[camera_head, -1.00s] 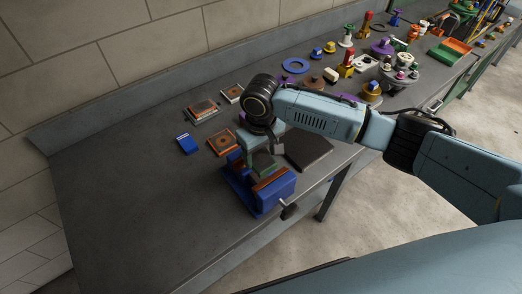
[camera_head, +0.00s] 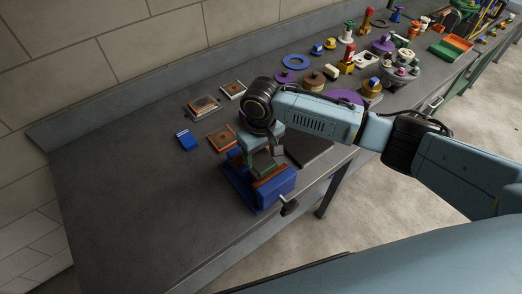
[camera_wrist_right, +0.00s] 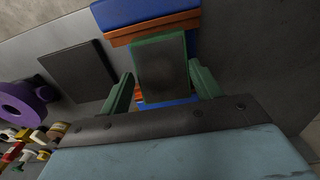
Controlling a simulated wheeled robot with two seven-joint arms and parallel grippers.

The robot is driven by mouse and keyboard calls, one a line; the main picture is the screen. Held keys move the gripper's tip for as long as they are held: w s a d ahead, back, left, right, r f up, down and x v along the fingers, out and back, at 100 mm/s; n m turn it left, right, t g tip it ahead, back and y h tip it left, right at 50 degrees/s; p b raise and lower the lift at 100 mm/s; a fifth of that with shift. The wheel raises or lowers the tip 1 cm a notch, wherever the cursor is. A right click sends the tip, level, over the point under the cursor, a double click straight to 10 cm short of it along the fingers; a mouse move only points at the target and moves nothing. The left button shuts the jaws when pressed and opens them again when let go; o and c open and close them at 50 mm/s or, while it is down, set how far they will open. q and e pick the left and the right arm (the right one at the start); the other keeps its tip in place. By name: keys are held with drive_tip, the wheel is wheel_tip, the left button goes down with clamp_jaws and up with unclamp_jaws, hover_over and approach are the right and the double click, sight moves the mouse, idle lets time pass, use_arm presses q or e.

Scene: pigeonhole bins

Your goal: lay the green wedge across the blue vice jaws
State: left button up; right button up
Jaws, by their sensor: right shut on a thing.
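The blue vice (camera_head: 262,202) stands on the bench with orange-brown jaw faces; its blue body (camera_wrist_right: 150,10) and one jaw face (camera_wrist_right: 150,30) also show in the right wrist view. The green wedge (camera_wrist_right: 160,70) has a dark grey broad face and green edges. My right gripper (camera_head: 262,160) is shut on it, with a finger on each side, directly over the vice. In the wrist view the wedge overlaps the gap between the jaws. I cannot tell whether it touches them. The head view mostly hides the wedge behind my wrist. My left gripper is not in view.
A dark flat plate (camera_head: 312,150) lies right of the vice, partly behind my arm. A blue block (camera_head: 186,140) and an orange-framed tile (camera_head: 221,138) lie behind it to the left. Many coloured parts crowd the bench's far right. The bench's left front is clear.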

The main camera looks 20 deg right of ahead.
sight(261, 157)
drive_tip(key=shift+f, duration=0.55)
drive_tip(key=o, duration=1.2)
drive_tip(key=shift+c, duration=0.2)
drive_tip(key=shift+f, duration=0.1)
drive_tip(key=shift+r+p, duration=0.75)
drive_tip(key=shift+r, duration=1.8)
wheel_tip(261, 157, up, 13)
drive_tip(key=b, duration=0.1)
drive_tip(key=shift+r, duration=0.2)
